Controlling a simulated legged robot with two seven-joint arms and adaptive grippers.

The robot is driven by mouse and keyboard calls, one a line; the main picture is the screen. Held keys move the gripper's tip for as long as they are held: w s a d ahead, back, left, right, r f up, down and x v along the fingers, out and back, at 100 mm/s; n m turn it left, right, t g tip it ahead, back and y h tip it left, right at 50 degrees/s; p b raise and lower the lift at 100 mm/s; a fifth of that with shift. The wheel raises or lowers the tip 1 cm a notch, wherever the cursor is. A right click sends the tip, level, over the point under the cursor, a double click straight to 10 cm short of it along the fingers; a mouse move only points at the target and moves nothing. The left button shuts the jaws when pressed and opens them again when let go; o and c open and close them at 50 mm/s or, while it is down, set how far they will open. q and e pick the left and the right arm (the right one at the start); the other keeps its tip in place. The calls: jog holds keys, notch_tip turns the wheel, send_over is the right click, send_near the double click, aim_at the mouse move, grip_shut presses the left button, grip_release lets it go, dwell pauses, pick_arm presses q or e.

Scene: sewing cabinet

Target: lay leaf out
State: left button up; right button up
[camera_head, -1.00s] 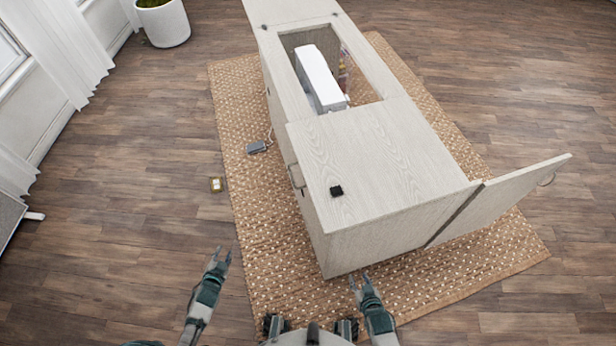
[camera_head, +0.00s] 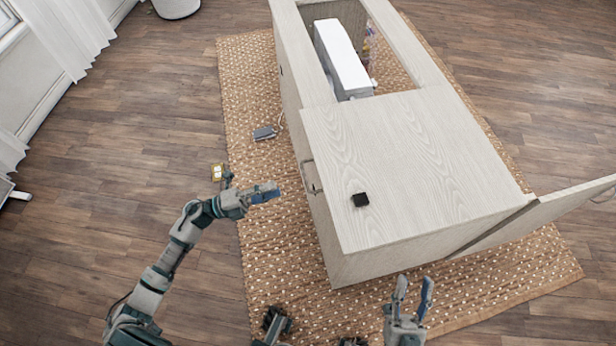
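The sewing cabinet (camera_head: 335,245) stands on the rug. A pale wood slab, apparently the leaf (camera_head: 400,150), lies flat over the near half of its top. I cannot tell its hinge line. My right gripper (camera_head: 414,288) is open and empty, fingers pointing up the picture, in front of the cabinet's near face. The cabinet's far end is cut off by the frame.
A white sewing machine (camera_head: 342,58) sits in the top's opening. A door panel (camera_head: 550,218) stands open at the right. A grey pedal (camera_head: 264,133) and a small yellow-edged item (camera_head: 217,171) lie left of the cabinet. The floor (camera_head: 130,130) at left is mostly clear.

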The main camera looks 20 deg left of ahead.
aim_at(305, 180)
pick_arm(q)
jog(key=x, duration=1)
jog(key=shift+w+b, duration=0.1)
jog(key=shift+b, duration=0.2)
jog(key=shift+a, duration=0.15)
jog(key=shift+c, duration=1)
jog(key=c, duration=0.4)
jog(key=shift+d, duration=0.3)
grip_shut()
pick_arm(e)
jog(key=shift+s+a+r+t, duration=0.1)
jog(key=shift+s+r+t, duration=0.4)
jog(key=shift+s+t, duration=0.15)
